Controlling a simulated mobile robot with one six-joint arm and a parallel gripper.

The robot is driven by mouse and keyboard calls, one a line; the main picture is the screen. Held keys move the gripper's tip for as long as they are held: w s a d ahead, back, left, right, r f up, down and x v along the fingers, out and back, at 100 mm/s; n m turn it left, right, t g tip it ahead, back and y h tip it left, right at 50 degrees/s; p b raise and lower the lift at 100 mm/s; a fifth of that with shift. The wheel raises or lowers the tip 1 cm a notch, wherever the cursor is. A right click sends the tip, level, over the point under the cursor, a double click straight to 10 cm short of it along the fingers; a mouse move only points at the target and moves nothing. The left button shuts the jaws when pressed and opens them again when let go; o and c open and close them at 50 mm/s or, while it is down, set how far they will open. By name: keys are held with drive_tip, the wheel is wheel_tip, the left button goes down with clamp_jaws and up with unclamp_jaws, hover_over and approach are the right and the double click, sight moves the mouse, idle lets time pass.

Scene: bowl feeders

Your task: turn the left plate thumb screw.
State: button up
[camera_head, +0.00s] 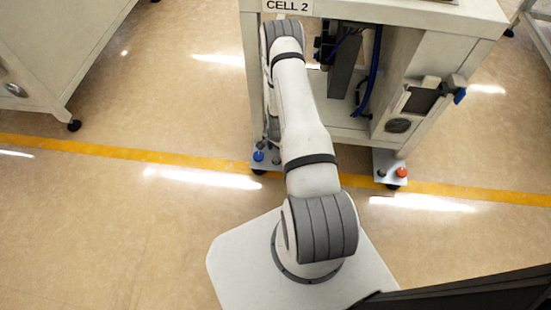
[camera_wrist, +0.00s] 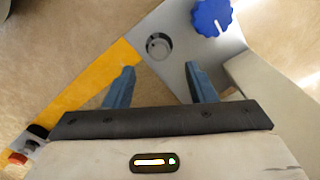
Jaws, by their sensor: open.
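The left plate (camera_head: 258,166) is a small grey plate low at the left front leg of the CELL 2 cabinet. On it is a blue scalloped thumb screw (camera_head: 258,156). In the wrist view the blue thumb screw (camera_wrist: 212,17) shows a white mark, up and right of my fingers. A grey round fitting (camera_wrist: 158,46) on the same plate (camera_wrist: 180,75) lies just ahead of the gap between my fingertips. My gripper (camera_wrist: 160,68) is open and empty, with blue fingers apart. In the head view my arm mostly hides the gripper.
The right plate (camera_head: 391,165) carries a red knob (camera_head: 402,172) and a dark knob; the red knob (camera_wrist: 17,158) also shows at the wrist view's lower left. The CELL 2 cabinet (camera_head: 430,50) stands above the plates. A yellow line (camera_head: 110,149) crosses the open floor.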

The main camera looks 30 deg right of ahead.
sight(276, 159)
wheel_tip(276, 159, down, 6)
drive_tip(key=shift+f+b, duration=0.1)
drive_tip(key=shift+b, duration=0.8)
drive_tip(key=shift+c, duration=0.2)
